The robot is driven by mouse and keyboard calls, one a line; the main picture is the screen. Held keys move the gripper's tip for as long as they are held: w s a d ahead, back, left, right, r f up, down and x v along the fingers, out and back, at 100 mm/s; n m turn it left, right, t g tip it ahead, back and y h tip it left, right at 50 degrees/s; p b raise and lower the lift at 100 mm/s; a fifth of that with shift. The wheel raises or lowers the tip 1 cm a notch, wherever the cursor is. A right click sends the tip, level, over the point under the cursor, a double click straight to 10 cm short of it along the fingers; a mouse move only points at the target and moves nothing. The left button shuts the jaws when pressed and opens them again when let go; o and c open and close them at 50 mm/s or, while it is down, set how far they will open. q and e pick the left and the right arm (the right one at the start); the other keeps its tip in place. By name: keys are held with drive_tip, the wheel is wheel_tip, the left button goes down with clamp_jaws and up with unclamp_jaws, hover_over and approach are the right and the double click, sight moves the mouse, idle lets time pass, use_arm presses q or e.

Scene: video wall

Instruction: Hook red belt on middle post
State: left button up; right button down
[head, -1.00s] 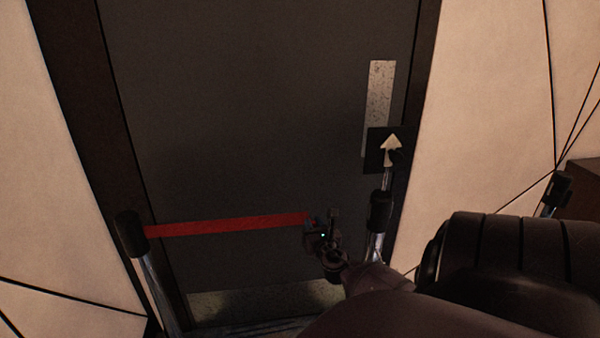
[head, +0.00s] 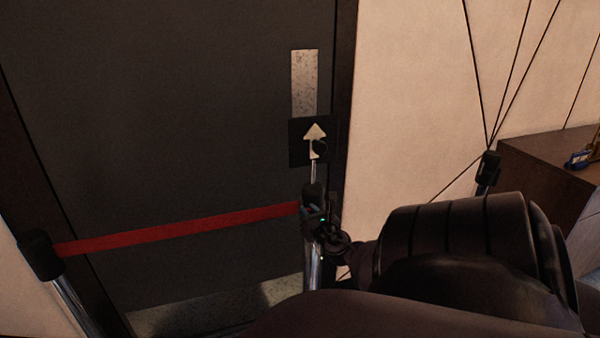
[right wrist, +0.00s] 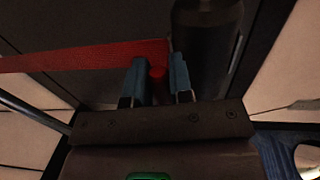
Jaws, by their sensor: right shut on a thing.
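The red belt (head: 180,229) stretches from the head of the left post (head: 40,255) across the dark door to my right gripper (head: 318,214). In the right wrist view my gripper (right wrist: 157,78) is shut on the red end of the belt (right wrist: 85,58), between its two blue-grey fingers. The middle post (head: 313,275), with a black head and an arrow sign on top, stands right at the gripper in the head view. In the right wrist view its dark head (right wrist: 207,45) is just right of the fingers. I cannot tell if the belt end touches it. My left gripper is not in view.
A third post (head: 488,170) stands at the right, by a brown wooden cabinet (head: 550,165) with small items on it. A dark door (head: 150,120) with a metal plate (head: 304,82) is behind the belt. Pale wall panels lie to the right.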

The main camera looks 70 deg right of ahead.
drive_tip(key=shift+s+d, duration=0.15)
drive_tip(key=shift+s, duration=0.05)
idle(0.3)
drive_tip(key=c, duration=1)
unclamp_jaws()
drive_tip(key=shift+s, duration=0.1)
drive_tip(key=shift+c, duration=0.2)
drive_tip(key=v, duration=1)
drive_tip(key=shift+s+a+b, duration=0.2)
drive_tip(key=shift+s+b, duration=0.05)
drive_tip(key=shift+b, duration=0.15)
